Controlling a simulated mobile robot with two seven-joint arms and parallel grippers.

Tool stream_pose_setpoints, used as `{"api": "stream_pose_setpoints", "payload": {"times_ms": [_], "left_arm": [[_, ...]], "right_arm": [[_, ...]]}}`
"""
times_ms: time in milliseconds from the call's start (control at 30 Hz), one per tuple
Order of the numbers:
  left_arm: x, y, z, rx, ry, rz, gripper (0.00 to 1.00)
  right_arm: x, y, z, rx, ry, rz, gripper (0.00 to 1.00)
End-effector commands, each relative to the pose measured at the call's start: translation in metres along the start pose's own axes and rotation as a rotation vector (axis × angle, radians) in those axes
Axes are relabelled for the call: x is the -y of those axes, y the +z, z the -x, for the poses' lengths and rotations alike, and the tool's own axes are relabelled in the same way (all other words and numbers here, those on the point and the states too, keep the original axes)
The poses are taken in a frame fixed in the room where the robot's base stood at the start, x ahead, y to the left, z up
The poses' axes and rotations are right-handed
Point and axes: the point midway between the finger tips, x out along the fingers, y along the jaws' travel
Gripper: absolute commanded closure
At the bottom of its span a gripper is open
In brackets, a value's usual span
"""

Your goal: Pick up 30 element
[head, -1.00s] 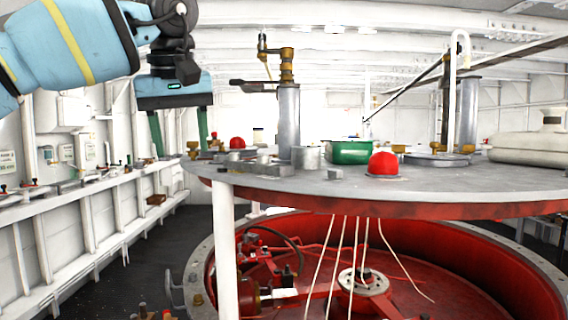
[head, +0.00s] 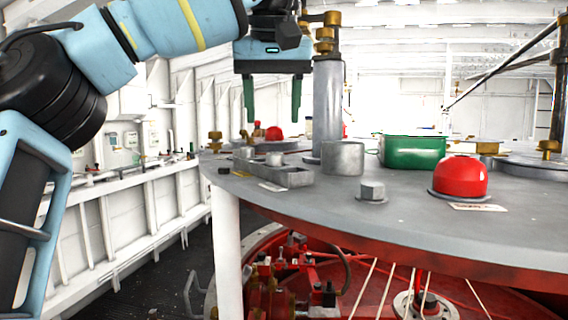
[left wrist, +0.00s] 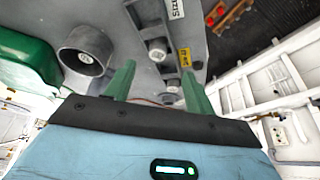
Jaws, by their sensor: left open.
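I cannot tell for sure which part is the 30 element, as no "30" is readable. A grey block with two round studs (head: 290,178) lies on the near left of the round grey table. It also shows in the left wrist view, where one stud (left wrist: 157,48) is beyond my fingers. A small yellow label (left wrist: 185,57) with blurred print is beside it. My left gripper (head: 272,118) is open and empty, fingers pointing down above the table's left part. In the left wrist view the fingers (left wrist: 157,72) are spread apart. My right gripper is not in view.
The table (head: 420,215) also carries a tall grey post (head: 328,110) close to my gripper, a grey cylinder (head: 343,158), a green box (head: 412,151), a red dome (head: 460,177) and a bolt (head: 372,190). A white wall with ledges (head: 150,215) stands left.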

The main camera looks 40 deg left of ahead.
Motion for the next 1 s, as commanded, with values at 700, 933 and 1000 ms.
{"api": "stream_pose_setpoints", "payload": {"times_ms": [700, 933, 1000], "left_arm": [[-0.002, -0.003, -0.04, 0.001, -0.003, 0.001, 0.46], [-0.004, -0.006, -0.07, 0.0, -0.002, 0.0, 0.46], [-0.003, -0.006, -0.075, 0.0, -0.002, 0.0, 0.46]], "right_arm": [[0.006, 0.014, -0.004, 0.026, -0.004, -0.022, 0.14], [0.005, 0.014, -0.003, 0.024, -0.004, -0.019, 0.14], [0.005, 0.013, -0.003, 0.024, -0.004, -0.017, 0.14]]}}
